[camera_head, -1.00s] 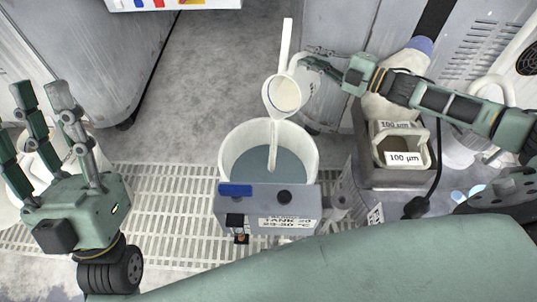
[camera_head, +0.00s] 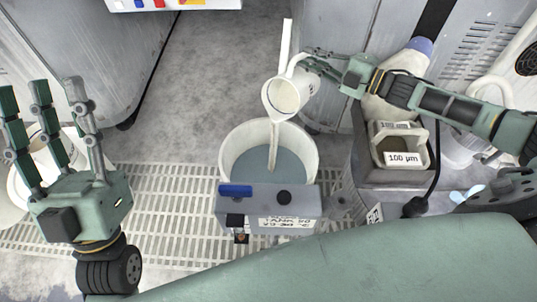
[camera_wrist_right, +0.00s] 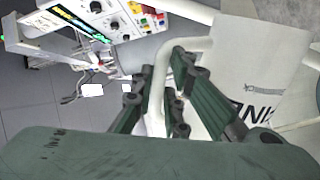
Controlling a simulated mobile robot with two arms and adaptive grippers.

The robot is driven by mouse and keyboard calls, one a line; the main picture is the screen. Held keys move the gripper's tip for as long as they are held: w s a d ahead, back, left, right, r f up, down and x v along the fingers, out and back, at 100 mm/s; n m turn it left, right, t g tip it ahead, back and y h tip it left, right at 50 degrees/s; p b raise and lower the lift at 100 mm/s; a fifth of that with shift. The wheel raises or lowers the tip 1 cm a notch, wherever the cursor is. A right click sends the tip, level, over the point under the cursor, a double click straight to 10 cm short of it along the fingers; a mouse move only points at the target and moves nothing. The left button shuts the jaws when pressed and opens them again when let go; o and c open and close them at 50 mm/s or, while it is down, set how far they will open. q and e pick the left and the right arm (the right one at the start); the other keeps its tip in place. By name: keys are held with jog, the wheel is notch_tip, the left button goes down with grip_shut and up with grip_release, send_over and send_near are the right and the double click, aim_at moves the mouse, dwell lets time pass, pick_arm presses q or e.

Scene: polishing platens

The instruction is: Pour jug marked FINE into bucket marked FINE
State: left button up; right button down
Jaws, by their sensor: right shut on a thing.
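My right gripper (camera_head: 318,66) is shut on the handle of a white jug (camera_head: 305,84). The jug is tilted over a white round bucket (camera_head: 226,160) holding grey-blue liquid. A pale narrow strip runs from below the jug's mouth into the bucket; I cannot tell if it is poured liquid or a stick. Another white strip rises behind the jug. In the right wrist view, the fingers (camera_wrist_right: 165,95) are around a white handle. My left gripper (camera_head: 62,125) is open and empty at the left, fingers upward.
A grey control box (camera_head: 268,208) with a TANK label stands at the bucket's front. To the right, containers marked 100 µm (camera_head: 404,158) sit in a grey holder. A white vessel (camera_head: 20,185) is partly hidden behind my left gripper. Floor grating (camera_head: 165,195) lies around the bucket.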

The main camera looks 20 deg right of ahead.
aim_at(300, 82)
jog(key=shift+s+a+r+n, duration=0.15)
jog(key=shift+a+r+n, duration=0.1)
jog(key=shift+n, duration=0.05)
jog(key=shift+s+a+f+p, duration=0.1)
jog(key=shift+s+a+p, duration=0.15)
jog(key=shift+p, duration=0.1)
jog(key=shift+s+a+f+n+p, duration=0.35)
jog(key=shift+s+a+n, duration=0.15)
jog(key=shift+a, duration=0.2)
jog(key=shift+s+a, duration=0.25)
jog(key=shift+a, duration=0.1)
jog(key=shift+s+a+f+n+p, duration=0.15)
jog(key=shift+a+n+p, duration=0.05)
jog(key=shift+n+p, duration=0.2)
pick_arm(q)
jog(key=w+f+g+y, duration=0.3)
jog(key=w+f+g, duration=0.4)
jog(key=f, duration=0.4)
jog(key=shift+w+d+f+g+p, duration=0.25)
jog(key=shift+w+g+p, duration=0.1)
jog(key=shift+w+g, duration=0.05)
pick_arm(e)
jog(key=shift+s+a+f+n, duration=0.55)
jog(key=shift+s+a+n, duration=0.05)
jog(key=shift+a, duration=0.15)
dwell(0.3)
